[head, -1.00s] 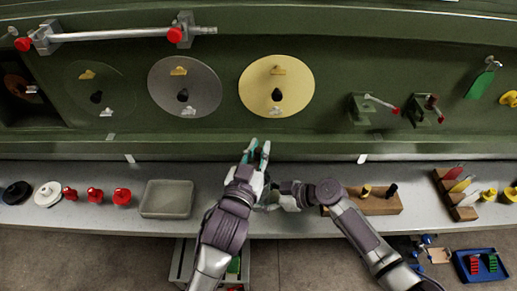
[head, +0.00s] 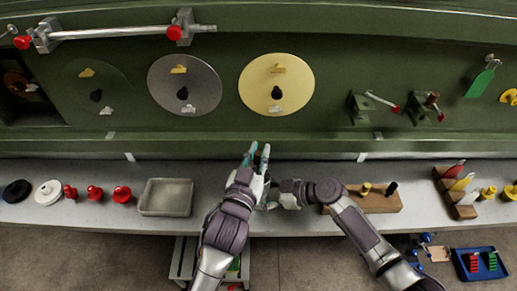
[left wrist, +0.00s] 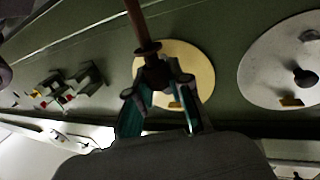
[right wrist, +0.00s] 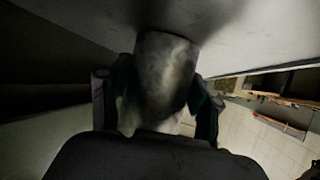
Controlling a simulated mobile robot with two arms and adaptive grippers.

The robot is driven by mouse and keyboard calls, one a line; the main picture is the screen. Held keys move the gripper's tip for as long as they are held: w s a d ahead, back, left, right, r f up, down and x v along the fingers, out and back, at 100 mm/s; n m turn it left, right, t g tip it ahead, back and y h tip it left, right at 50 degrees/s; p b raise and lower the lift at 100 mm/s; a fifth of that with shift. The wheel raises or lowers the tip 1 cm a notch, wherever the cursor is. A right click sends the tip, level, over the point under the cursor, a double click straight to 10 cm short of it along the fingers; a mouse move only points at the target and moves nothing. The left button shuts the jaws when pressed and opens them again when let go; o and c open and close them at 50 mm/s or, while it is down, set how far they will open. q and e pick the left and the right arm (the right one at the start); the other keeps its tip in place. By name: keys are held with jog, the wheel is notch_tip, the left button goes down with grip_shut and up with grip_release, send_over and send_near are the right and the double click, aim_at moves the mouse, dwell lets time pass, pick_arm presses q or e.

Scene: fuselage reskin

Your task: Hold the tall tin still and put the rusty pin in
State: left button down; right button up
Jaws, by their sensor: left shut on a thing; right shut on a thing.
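The rusty pin (left wrist: 138,25) is a thin brown rod with a collar. My left gripper (left wrist: 157,85) is shut on it in the left wrist view. The tall tin (right wrist: 165,70) is a dull grey cylinder filling the middle of the right wrist view. My right gripper (right wrist: 157,100) is shut around it. In the head view my right gripper (head: 277,194) is low beside the left wrist, and the tin is mostly hidden there. The tin's opening does not show.
A grey tray (head: 166,197) and several red knobs (head: 95,193) are left on the bench. A wooden block (head: 375,203) with pegs stands right of my grippers. The green panel (head: 225,55) behind carries a yellow disc (head: 291,72) and a grey disc (head: 160,90).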

aim_at(258, 163)
pick_arm(q)
jog(key=shift+f, duration=1.6)
jog(key=c, duration=1)
grip_release()
jog(key=shift+r, duration=4)
pick_arm(e)
jog(key=o, duration=0.9)
